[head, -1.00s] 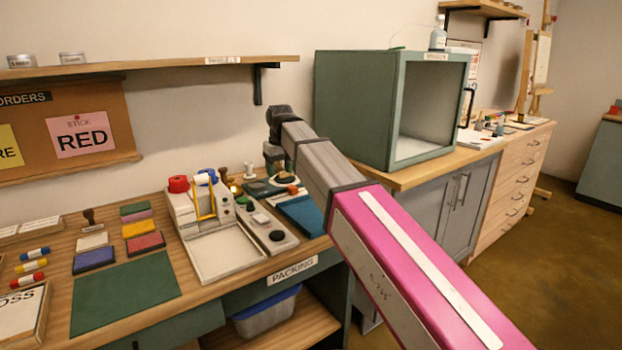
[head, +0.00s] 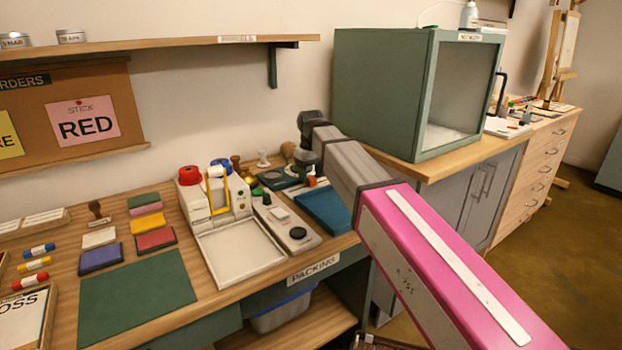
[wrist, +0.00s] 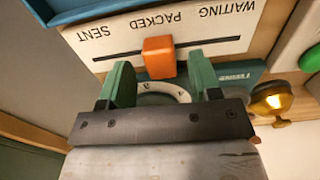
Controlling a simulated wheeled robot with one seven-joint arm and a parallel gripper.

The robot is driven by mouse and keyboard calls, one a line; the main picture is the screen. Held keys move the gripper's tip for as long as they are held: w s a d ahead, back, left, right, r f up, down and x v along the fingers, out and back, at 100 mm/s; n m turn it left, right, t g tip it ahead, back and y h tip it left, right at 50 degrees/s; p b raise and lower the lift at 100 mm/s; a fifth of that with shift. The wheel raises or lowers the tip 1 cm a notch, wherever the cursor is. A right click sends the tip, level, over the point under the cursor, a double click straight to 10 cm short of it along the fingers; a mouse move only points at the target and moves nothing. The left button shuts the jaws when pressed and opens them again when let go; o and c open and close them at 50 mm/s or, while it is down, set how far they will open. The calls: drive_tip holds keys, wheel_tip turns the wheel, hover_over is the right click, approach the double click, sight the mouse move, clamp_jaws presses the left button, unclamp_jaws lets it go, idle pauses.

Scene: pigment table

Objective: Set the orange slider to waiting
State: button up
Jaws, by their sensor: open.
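The orange slider (wrist: 159,57) is a small block on a straight dark slot in a pale label plate (wrist: 105,66). In the wrist view the labels are upside down: SENT at the left, PACKED in the middle, WAITING at the right. The orange slider is near the middle of the slot, by PACKED. My gripper (wrist: 160,62) is open, its green fingers on either side of the orange slider with gaps showing. Contact cannot be told. In the head view my gripper (head: 305,160) is over the back of the bench and small; an orange spot (head: 311,181) shows below it.
A brass-coloured knob (wrist: 272,100) and a green button (wrist: 309,60) are right of my gripper in the wrist view. A white machine with a red knob (head: 189,175), a blue pad (head: 322,212) and a green cabinet (head: 385,95) stand around the arm. The green mat (head: 137,298) is clear.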

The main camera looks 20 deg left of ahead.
sight(293, 191)
drive_tip(key=shift+f, duration=0.9)
clamp_jaws()
drive_tip(key=shift+s+a, duration=1.1)
drive_tip(key=shift+s, duration=0.3)
drive_tip(key=shift+s+a, duration=1.1)
drive_tip(key=shift+s, duration=0.25)
unclamp_jaws()
drive_tip(key=shift+r, duration=0.15)
